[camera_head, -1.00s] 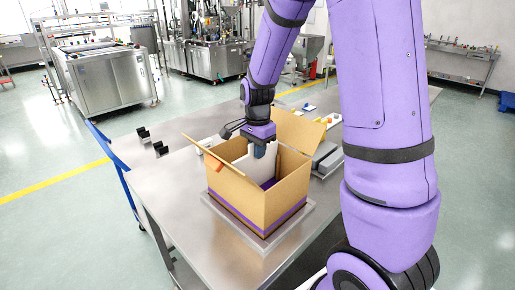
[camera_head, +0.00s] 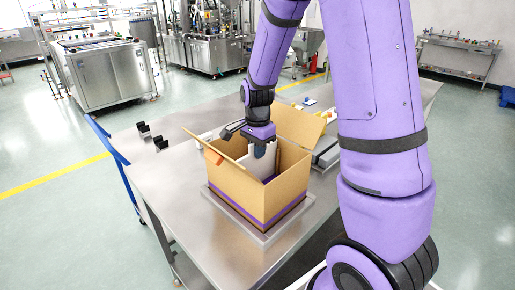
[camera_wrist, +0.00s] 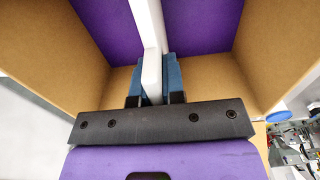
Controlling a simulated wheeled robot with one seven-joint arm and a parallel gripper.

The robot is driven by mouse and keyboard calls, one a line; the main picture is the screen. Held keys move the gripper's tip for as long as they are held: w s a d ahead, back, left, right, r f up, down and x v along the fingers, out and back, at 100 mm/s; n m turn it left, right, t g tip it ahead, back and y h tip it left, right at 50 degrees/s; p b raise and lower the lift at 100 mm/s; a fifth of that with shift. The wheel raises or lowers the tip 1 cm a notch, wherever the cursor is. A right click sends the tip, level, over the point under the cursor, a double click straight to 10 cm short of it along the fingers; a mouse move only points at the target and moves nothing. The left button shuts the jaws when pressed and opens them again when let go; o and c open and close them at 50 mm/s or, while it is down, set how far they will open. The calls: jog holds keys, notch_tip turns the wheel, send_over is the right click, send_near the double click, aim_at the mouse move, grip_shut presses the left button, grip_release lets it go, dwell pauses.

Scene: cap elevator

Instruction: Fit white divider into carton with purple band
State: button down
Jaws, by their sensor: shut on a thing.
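The open cardboard carton (camera_head: 240,187) with a purple band along its bottom stands upright on a grey plate on the metal table. The white divider (camera_head: 262,161) is upright, partly inside the carton, with its top edge near the rim. My gripper (camera_head: 260,150) is at the carton's opening, shut on the divider's top. In the wrist view, the blue fingers (camera_wrist: 155,82) clamp the white divider (camera_wrist: 152,62) from both sides. Purple inner surfaces of the carton (camera_wrist: 205,25) show on each side of it. Whether the divider touches the carton floor is hidden.
The carton's flaps (camera_head: 298,125) stand open around my gripper. Grey items (camera_head: 328,155) lie right of the carton and small black holders (camera_head: 145,130) stand at the table's left edge. The table's front left (camera_head: 180,205) is clear.

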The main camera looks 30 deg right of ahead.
jog(key=shift+f, duration=1.45)
jog(key=c, duration=1.1)
grip_release()
jog(key=shift+r, duration=0.1)
notch_tip(320, 180, up, 11)
jog(key=shift+f, duration=0.2)
jog(key=shift+r, duration=0.1)
jog(key=s+a+r+n+t, duration=0.1)
jog(key=s+a+r+n, duration=0.1)
jog(key=s+r+n, duration=0.3)
jog(key=s+a+r+n+t, duration=0.2)
jog(key=s+r+n, duration=0.3)
jog(key=s, duration=0.5)
jog(key=s+a+r+n+t, duration=0.2)
jog(key=s+a+r+n, duration=0.1)
jog(key=s, duration=0.4)
jog(key=shift+s+r+n, duration=0.2)
jog(key=shift+r+n, duration=0.25)
jog(key=shift+n, duration=0.25)
jog(key=shift+s+r+n, duration=0.2)
jog(key=shift+r+n, duration=0.25)
jog(key=shift+n, duration=0.25)
